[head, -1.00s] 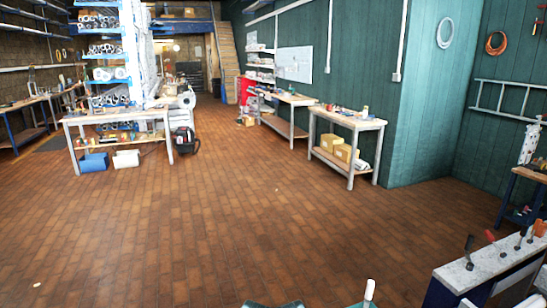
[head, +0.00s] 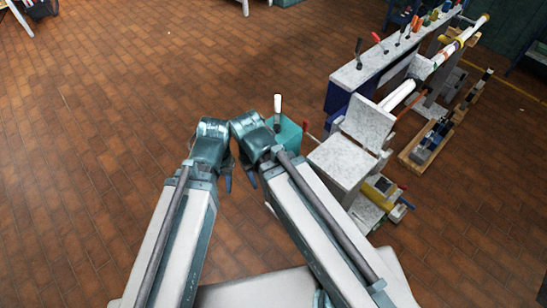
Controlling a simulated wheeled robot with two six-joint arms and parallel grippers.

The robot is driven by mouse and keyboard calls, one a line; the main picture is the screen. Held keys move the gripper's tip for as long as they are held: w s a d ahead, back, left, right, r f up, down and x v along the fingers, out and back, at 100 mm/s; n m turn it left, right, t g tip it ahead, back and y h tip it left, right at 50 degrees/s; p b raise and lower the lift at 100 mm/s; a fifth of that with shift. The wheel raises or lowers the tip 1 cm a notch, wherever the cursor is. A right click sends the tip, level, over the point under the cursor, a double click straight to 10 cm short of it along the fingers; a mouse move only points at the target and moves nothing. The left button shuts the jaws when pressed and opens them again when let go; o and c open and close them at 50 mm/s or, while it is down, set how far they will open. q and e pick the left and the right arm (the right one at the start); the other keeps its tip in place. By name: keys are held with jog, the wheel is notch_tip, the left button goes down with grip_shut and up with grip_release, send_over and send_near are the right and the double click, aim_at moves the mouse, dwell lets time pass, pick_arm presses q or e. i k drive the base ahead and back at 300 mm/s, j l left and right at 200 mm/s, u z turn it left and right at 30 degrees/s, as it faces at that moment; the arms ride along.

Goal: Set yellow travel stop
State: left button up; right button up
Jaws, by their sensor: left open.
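A pale tube (head: 398,97) runs up to the right, with a yellow band (head: 459,41) near a dark joint and a yellow far end. Other yellow parts show on the bench rail and on a small device (head: 380,190) low on the right. I cannot tell which yellow part is the travel stop. My left gripper (head: 238,181) hangs below the folded arms, with blue fingertips in the gap between them. It is open and apart from the tube, and its palm is hidden. I cannot make out my right gripper.
A teal box with a white-handled lever (head: 278,106) stands just beyond my arms. A grey seat-like bracket (head: 342,160) is to its right. A bench rail (head: 345,76) carries several coloured levers. A wooden tray (head: 412,152) lies at right. The brick floor at left is clear.

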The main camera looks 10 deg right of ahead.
aim_at(442, 39)
jog(key=z, duration=2.15)
jog(key=i+l, duration=0.15)
jog(key=l, duration=0.25)
jog(key=i+l, duration=0.1)
jog(key=l, duration=0.3)
jog(key=i+l, duration=0.15)
jog(key=l, duration=0.25)
jog(key=i+l+z, duration=0.2)
jog(key=i+l, duration=0.25)
jog(key=i+l+z, duration=0.25)
jog(key=i+l, duration=0.15)
jog(key=i, duration=0.3)
jog(key=i+u, duration=0.3)
jog(key=i, duration=0.5)
jog(key=i+l+u, duration=0.1)
jog(key=i+u, duration=0.2)
jog(key=i, duration=0.45)
